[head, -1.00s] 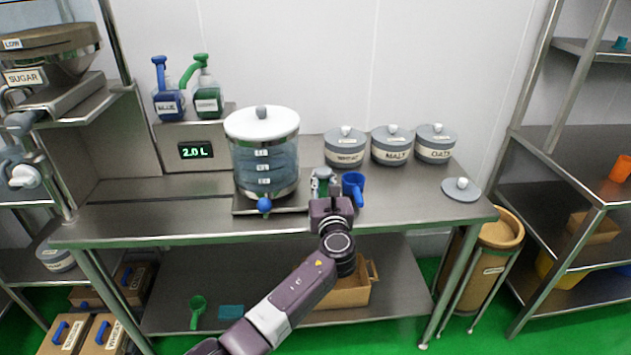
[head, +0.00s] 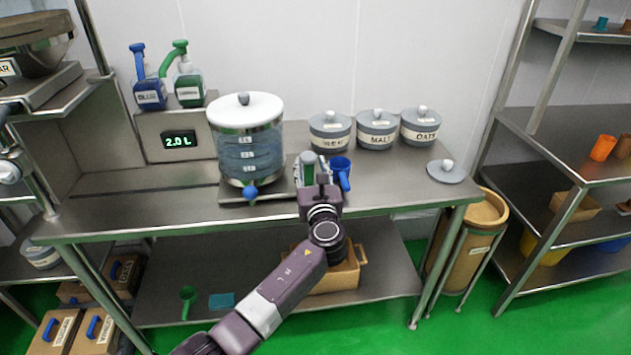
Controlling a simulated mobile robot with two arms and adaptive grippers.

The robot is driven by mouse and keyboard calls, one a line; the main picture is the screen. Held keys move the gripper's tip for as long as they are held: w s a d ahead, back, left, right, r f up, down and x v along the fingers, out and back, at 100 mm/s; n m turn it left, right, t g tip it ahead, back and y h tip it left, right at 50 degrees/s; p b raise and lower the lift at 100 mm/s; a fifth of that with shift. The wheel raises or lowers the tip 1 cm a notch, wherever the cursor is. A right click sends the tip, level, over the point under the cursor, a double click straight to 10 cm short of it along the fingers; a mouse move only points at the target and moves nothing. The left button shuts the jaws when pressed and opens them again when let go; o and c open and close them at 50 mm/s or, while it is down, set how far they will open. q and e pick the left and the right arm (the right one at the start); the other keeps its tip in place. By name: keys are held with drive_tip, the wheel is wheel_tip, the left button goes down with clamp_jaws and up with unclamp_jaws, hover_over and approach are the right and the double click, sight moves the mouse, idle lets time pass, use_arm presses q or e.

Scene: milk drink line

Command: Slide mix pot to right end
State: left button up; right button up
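My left gripper (head: 319,188) is over the front of the steel table, right of the clear dispenser. Just behind it stands a small steel vessel with a grey-green upright part (head: 308,165), perhaps the mix pot; the gripper and wrist hide much of it. A blue cup with a handle (head: 341,170) is close on its right. The gripper's fingers point away from me, and I cannot see whether they are open, shut or touching the vessel. My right gripper is out of view.
The clear dispenser (head: 247,150) with a blue tap stands left on a steel plate. Wheat, malt (head: 376,132) and oats canisters line the back right. A grey lid (head: 447,172) lies near the table's right end. The tabletop (head: 400,185) between cup and lid is clear.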

use_arm(q)
drive_tip(key=v, duration=1.1)
drive_tip(key=s+a+f+n+g+h, duration=0.1)
drive_tip(key=s+a+f+n+g, duration=0.1)
drive_tip(key=f, duration=0.9)
drive_tip(key=s+a+f+n+g+h, duration=0.1)
drive_tip(key=s+f+n+g, duration=0.15)
drive_tip(key=f, duration=0.95)
drive_tip(key=s+a+f+n+g+h, duration=0.1)
drive_tip(key=s+a+f+n+g, duration=0.2)
drive_tip(key=s+f, duration=0.6)
drive_tip(key=s+a+f+n+g, duration=0.2)
drive_tip(key=s+f+n, duration=0.2)
drive_tip(key=f, duration=0.9)
drive_tip(key=s+a+f+n+g, duration=0.2)
drive_tip(key=s+f+n, duration=0.4)
drive_tip(key=s, duration=0.7)
drive_tip(key=s+a+f+n+g+h, duration=0.1)
drive_tip(key=s+a+f+n, duration=0.4)
drive_tip(key=s, duration=0.9)
drive_tip(key=s+a+f+n+g, duration=0.3)
drive_tip(key=s+f+n, duration=0.4)
drive_tip(key=s, duration=0.7)
drive_tip(key=shift+s+a+f+n+g, duration=0.25)
drive_tip(key=shift+f+n+g, duration=0.2)
drive_tip(key=shift+n, duration=0.2)
